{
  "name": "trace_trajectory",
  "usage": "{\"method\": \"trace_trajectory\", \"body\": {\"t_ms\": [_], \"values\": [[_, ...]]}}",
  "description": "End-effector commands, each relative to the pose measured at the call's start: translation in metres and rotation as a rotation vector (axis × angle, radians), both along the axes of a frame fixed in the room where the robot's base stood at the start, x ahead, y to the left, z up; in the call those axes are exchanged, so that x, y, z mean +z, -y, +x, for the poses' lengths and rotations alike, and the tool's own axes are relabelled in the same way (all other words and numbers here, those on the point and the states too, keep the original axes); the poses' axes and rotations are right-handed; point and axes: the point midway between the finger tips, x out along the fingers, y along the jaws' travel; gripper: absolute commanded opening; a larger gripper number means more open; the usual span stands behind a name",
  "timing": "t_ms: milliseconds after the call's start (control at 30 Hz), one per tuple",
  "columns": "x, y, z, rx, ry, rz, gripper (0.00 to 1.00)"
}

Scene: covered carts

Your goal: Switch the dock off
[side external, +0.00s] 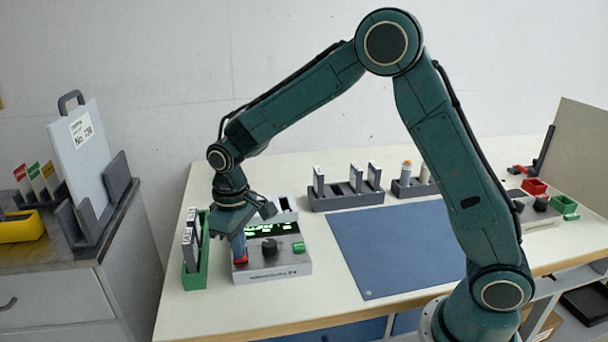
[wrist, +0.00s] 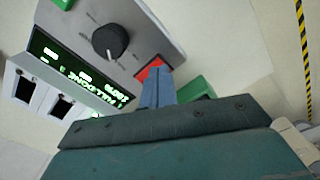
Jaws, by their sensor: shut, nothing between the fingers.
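The dock (side external: 290,270) is a grey unit at the front left of the table, with a lit green-text display (side external: 272,229), a black knob (side external: 269,247) and a green button (side external: 298,246). A red button (side external: 240,259) is at its left end, partly hidden by my gripper (side external: 239,258). In the wrist view the red button (wrist: 152,68) shows just beyond the blue fingertips (wrist: 158,76), with the knob (wrist: 110,41) and the display (wrist: 75,76) beside it. My gripper is shut and empty, pointing down at the red button. I cannot tell whether the tips touch it.
A green rack (side external: 194,277) with labelled cards stands close left of my gripper. A grey rack (side external: 345,199) with white cards is behind, beside a blue mat (side external: 395,250). Another unit (side external: 535,213) and red and green bins are at the right.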

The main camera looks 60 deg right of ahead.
Motion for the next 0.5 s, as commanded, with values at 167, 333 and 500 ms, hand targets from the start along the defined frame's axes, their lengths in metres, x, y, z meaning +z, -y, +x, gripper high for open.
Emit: {"method": "trace_trajectory", "body": {"t_ms": [167,333,500], "values": [[-0.0023,0.0001,-0.0001,0.000,-0.001,0.000,0.00],[-0.0024,0.0001,0.0000,0.000,0.000,0.000,0.00],[0.0029,0.0000,0.0006,0.000,0.002,0.001,0.00]]}}
